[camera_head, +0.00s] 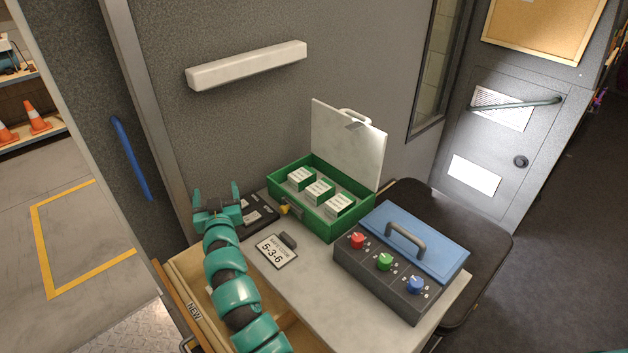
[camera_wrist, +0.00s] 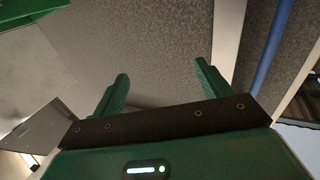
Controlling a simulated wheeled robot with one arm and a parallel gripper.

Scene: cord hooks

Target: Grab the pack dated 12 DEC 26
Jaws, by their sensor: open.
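Three small packs with white labelled tops stand in a green case with its lid up: a back-left pack (camera_head: 300,177), a middle pack (camera_head: 319,190) and a front-right pack (camera_head: 340,204). Their print is too small to read, so I cannot tell which is dated 12 DEC 26. The green case (camera_head: 335,232) stands on the table against the wall. My gripper (camera_head: 220,190) is open and empty, left of the case and apart from the packs. In the wrist view my gripper (camera_wrist: 160,85) faces the grey wall, with nothing between its fingers.
A dark box with a blue lid (camera_head: 420,238) and red, green and blue knobs stands front right. A card reading 5-3-6 (camera_head: 277,251) and a dark tray (camera_head: 258,213) lie left of the case. An open drawer (camera_head: 185,265) is at the table's left. A white bar (camera_head: 247,65) juts from the wall.

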